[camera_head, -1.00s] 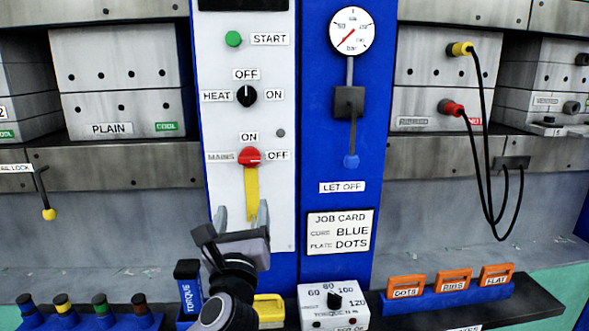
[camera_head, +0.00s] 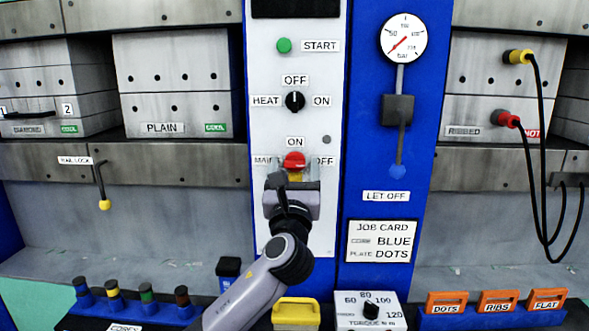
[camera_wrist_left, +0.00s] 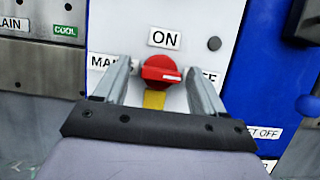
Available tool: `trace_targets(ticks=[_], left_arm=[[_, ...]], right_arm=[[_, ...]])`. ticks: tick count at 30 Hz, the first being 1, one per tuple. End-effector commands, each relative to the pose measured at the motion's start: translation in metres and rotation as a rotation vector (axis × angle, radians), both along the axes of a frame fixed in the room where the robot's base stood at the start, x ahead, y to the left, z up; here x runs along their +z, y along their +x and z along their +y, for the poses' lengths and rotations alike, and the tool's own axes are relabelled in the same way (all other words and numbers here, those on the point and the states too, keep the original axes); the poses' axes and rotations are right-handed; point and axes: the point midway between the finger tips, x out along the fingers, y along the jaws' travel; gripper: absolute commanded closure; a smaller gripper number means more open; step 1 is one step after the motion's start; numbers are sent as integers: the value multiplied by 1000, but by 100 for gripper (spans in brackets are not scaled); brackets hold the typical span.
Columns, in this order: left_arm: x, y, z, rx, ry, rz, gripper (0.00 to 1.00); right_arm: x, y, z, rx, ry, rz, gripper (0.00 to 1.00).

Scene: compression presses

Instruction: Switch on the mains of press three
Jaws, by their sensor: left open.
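The red mains knob (camera_head: 294,161) sits on the white panel below the ON label (camera_head: 295,142). In the left wrist view the knob (camera_wrist_left: 162,71) has its white mark pointing right, toward the partly hidden OFF label (camera_wrist_left: 211,77). A yellow strip (camera_wrist_left: 154,99) shows below the knob. My left gripper (camera_head: 293,172) is open in front of the panel. The MAINS label is partly covered by the left finger.
The black heat knob (camera_head: 295,102) and green start button (camera_head: 284,45) are above on the same panel. A blue-ended lever (camera_head: 398,150) hangs under the gauge (camera_head: 403,38) at right. A torque box (camera_head: 368,311) and yellow-handled item (camera_head: 296,311) stand below.

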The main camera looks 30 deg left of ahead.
Motion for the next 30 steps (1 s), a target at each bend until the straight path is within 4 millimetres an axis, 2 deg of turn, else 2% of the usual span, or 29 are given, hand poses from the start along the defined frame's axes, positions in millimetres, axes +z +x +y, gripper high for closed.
trace_targets(ticks=[3, 4, 9, 20, 30], left_arm=[[0, 0, 0, 0, 0, 0, 30], [0, 0, 0, 0, 0, 0, 33], [0, 0, 0, 0, 0, 0, 86], [-1, 0, -1, -1, -39, -23, 86], [-1, 1, -3, -2, -235, -143, 86]], right_arm=[[0, 0, 0, 0, 0, 0, 100], [0, 0, 0, 0, 0, 0, 100], [0, 0, 0, 0, 0, 0, 100], [-2, 0, 0, 0, 0, 0, 100], [-8, 0, 0, 0, 0, 0, 100]])
